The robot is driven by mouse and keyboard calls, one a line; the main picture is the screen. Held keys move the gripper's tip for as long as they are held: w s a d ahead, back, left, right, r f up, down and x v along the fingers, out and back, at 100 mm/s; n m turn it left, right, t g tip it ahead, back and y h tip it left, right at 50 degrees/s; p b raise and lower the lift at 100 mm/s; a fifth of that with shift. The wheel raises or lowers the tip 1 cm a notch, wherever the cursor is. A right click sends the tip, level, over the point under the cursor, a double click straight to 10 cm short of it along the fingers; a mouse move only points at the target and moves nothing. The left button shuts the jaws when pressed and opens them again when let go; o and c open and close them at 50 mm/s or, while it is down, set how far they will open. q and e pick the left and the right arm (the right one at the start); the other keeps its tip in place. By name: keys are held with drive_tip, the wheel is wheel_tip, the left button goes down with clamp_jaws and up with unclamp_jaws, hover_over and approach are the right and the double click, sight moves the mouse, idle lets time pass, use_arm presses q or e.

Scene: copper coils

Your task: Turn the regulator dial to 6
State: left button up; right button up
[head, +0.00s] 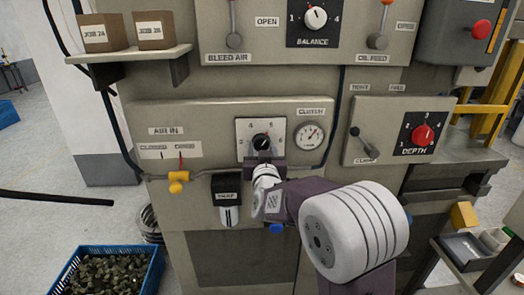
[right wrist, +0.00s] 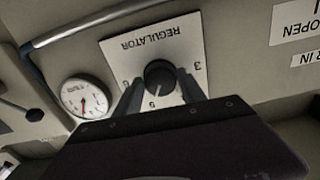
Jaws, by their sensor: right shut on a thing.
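The regulator dial is a black round knob (head: 261,141) on a white numbered plate (head: 244,128) in the middle of the grey panel. In the right wrist view the knob (right wrist: 160,73) shows upside down, with its white pointer line close to the 5. The 3 and the 6 stand at opposite sides of the plate (right wrist: 122,47); the 4 is hidden there by a finger. My right gripper (head: 263,154) reaches up to the dial. Its dark fingers (right wrist: 161,88) stand on both sides of the knob, shut on it. My left gripper is not in view.
A pressure gauge (head: 309,136) sits right of the dial. The AIR IN valve (head: 178,181) and a small filter bowl (head: 227,190) are left of my arm. The DEPTH dial (head: 423,135) and a lever (head: 362,143) are farther right. A blue crate (head: 108,250) stands at lower left.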

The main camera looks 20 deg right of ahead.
drive_tip(key=m+b, duration=0.5)
drive_tip(key=shift+f, duration=0.25)
drive_tip(key=m+b, duration=0.3)
drive_tip(key=shift+a+r+m, duration=0.1)
drive_tip(key=shift+m, duration=0.3)
drive_tip(key=shift+r+m+b, duration=0.2)
drive_tip(key=shift+m+b, duration=0.55)
drive_tip(key=shift+m, duration=0.55)
drive_tip(key=o, duration=1.4)
drive_tip(key=shift+c, duration=0.2)
